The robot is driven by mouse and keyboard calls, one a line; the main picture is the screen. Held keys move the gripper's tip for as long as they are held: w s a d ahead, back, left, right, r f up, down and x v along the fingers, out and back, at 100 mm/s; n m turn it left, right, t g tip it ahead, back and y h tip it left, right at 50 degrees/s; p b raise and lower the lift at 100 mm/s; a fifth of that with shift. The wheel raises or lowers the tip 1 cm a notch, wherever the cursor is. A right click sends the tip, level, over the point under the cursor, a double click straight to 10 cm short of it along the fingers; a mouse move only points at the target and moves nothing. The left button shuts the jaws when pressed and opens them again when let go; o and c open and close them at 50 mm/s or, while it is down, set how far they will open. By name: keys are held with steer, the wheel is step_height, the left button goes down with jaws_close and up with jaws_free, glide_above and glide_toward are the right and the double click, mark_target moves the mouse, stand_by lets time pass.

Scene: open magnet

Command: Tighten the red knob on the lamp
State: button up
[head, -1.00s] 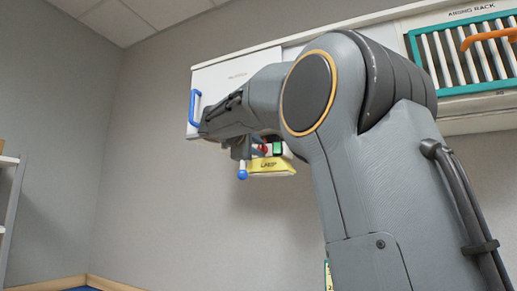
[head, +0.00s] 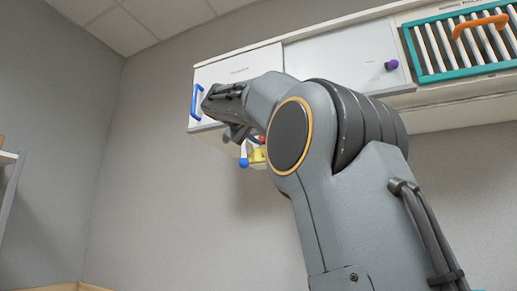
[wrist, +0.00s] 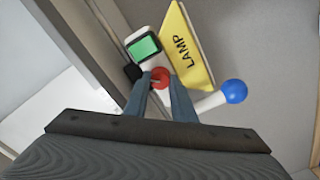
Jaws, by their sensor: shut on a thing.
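The lamp is mostly hidden behind my arm in the head view, where part of its yellow plate (head: 257,155) shows under the wall cabinet. In the wrist view the yellow plate (wrist: 189,50) reads "LAMP", beside a white body with a green panel (wrist: 144,48). The red knob (wrist: 160,76) sits between the fingertips of my gripper (wrist: 160,84), which is shut on it. A white arm with a blue ball (wrist: 234,91) sticks out to the right of the knob.
The wall cabinet has a door with a blue handle (head: 196,103) and a panel with a purple knob (head: 391,65). A teal-framed rack (head: 462,41) with an orange handle (head: 481,26) is at the upper right. A shelf (head: 10,190) stands at the left edge.

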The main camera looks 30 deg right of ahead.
steer(key=shift+m+b, duration=2.95)
steer(key=shift+m, duration=2.15)
steer(key=o, duration=1.1)
steer(key=shift+c, duration=0.2)
steer(key=b+v, duration=0.2)
steer(key=v, duration=0.5)
steer(key=shift+s+a, duration=0.25)
steer(key=shift+a, duration=0.05)
